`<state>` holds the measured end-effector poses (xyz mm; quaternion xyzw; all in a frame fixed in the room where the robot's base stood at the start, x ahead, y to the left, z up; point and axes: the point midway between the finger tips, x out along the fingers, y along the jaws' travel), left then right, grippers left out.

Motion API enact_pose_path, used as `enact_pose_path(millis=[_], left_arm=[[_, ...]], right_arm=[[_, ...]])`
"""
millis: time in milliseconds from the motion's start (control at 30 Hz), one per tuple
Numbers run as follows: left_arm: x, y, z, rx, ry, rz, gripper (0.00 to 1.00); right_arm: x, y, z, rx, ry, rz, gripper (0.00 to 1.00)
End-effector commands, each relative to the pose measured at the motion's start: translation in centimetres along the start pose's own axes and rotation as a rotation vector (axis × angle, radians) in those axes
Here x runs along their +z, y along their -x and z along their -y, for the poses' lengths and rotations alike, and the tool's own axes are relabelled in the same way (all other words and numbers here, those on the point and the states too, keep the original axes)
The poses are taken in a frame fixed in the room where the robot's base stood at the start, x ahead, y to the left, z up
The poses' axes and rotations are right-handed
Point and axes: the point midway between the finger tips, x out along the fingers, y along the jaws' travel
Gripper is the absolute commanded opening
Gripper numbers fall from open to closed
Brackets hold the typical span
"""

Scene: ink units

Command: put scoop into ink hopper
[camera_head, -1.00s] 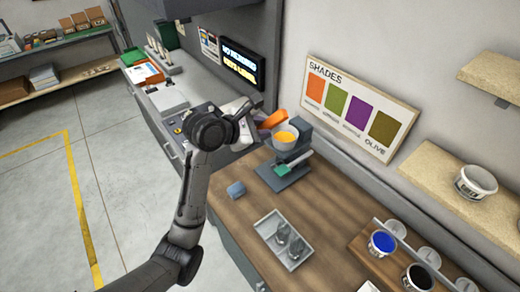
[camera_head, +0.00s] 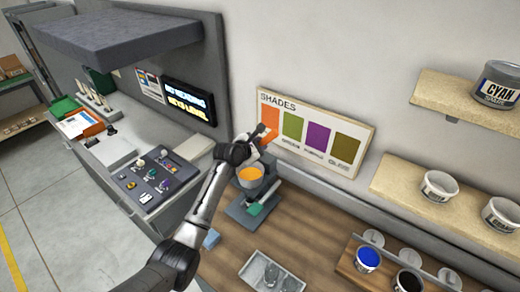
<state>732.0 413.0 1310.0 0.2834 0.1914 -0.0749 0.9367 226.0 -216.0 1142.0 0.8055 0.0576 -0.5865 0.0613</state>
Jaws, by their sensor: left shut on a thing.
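My left arm comes in from the bottom left, and its gripper (camera_head: 260,134) is just above the ink hopper, in front of the shade board. It is shut on the scoop, of which only a small orange part (camera_head: 268,136) shows; the arm hides the rest. The ink hopper is a grey cup (camera_head: 250,184) with orange-yellow ink inside, on a dark stand with a green-handled part at its foot. The scoop is apart from the cup as far as I can tell. My right gripper is not in view.
A shade board (camera_head: 316,130) leans on the wall behind the hopper. A metal tray (camera_head: 246,266), a small blue block (camera_head: 211,239) and a rack with ink pots, one blue (camera_head: 368,258), are on the wooden bench. Shelves with tubs are at right.

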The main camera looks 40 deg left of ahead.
Motion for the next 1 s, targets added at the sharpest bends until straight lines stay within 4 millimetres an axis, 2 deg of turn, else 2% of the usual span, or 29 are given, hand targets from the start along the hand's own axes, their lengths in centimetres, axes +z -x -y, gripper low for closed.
enact_pose_path(millis=[367, 733, 767, 1000], left_arm=[[-1.4, -0.7, 0.9, 0.003, -0.006, 0.004, 0.00], [-4.2, -2.2, 2.7, 0.002, -0.004, 0.004, 0.00], [-4.3, -2.1, 2.6, 0.001, -0.002, 0.003, 0.00], [-7.2, -2.8, 3.6, 0.001, -0.002, 0.003, 0.00]], right_arm=[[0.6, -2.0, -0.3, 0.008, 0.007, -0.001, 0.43], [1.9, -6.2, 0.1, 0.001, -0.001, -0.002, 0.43], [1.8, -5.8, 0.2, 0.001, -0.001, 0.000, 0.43], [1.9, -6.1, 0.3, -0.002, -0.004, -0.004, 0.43]])
